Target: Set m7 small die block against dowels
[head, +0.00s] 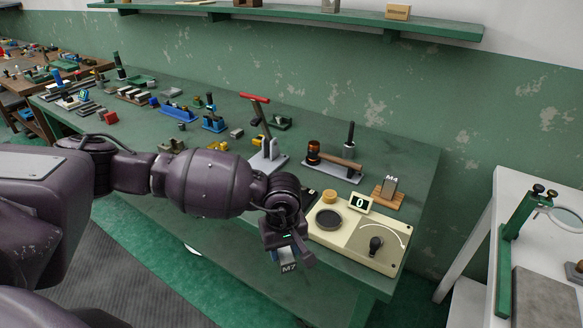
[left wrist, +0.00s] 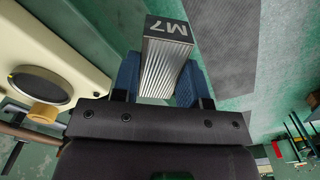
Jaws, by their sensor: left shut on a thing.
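The M7 die block (head: 289,266) is a small grey metal block with a dark top marked M7. My left gripper (head: 286,252) is shut on it and holds it in the air off the front edge of the green bench, left of the cream device. In the left wrist view the ribbed die block (left wrist: 163,62) sits between the blue finger pads of my left gripper (left wrist: 158,82), its M7 face pointing away from the palm. I cannot make out the dowels in either view. My right gripper is not in view.
The cream device (head: 365,238) with a dial, round pad and 0 display stands at the bench's front right. Behind it are a wooden block with metal pieces (head: 389,190) and a grey plate with a hammer (head: 335,166). A red-handled press (head: 268,150) stands left. A white table (head: 500,200) is at right.

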